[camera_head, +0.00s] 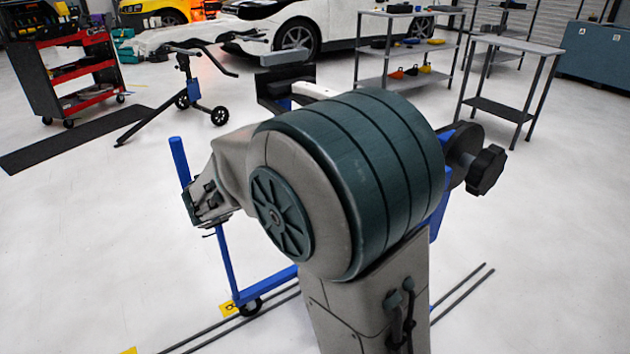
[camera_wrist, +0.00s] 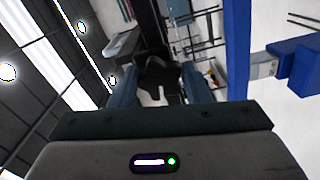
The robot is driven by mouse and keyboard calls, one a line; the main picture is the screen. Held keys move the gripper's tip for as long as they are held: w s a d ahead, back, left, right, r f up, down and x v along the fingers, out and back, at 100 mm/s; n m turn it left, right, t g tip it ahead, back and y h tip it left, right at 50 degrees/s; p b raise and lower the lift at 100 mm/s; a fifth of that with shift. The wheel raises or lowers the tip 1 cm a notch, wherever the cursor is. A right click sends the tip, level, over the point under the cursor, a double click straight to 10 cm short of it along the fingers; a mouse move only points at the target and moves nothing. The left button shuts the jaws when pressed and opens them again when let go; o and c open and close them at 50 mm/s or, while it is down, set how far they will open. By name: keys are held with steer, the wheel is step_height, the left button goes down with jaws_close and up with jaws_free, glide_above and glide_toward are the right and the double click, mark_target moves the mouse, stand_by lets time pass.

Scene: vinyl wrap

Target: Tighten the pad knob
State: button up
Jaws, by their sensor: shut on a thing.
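In the wrist view, my gripper (camera_wrist: 160,80) has its two dark blue fingers on either side of a dark lobed piece, which looks like the pad knob (camera_wrist: 157,72). The gripper is shut on it; exact finger contact is hard to see. In the head view, my large grey and green arm joint fills the middle and hides much of the blue stand (camera_head: 226,262). My fingers are not clear there. A black lobed knob (camera_head: 486,170) sticks out at the stand's right side, free of any gripper. A dark pad block (camera_head: 284,84) shows behind my arm.
A blue post (camera_wrist: 238,50) stands close at the right in the wrist view. Metal shelving (camera_head: 410,50) and a small table (camera_head: 512,46) stand behind. A red tool cart (camera_head: 75,75) and black mat (camera_head: 70,138) are at left. Open floor surrounds the stand.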

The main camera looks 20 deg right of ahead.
steer(key=shift+w+a+f+m+b, duration=0.1)
steer(key=shift+w+m+b, duration=0.05)
steer(key=shift+m+b, duration=3.45)
steer(key=shift+w+f+m+b, duration=0.1)
steer(key=shift+m+b, duration=2.85)
steer(key=shift+m, duration=1.15)
steer(key=o, duration=1)
steer(key=s+a+p, duration=0.2)
steer(key=a+p, duration=0.2)
steer(key=a, duration=0.9)
steer(key=shift+s+a, duration=0.3)
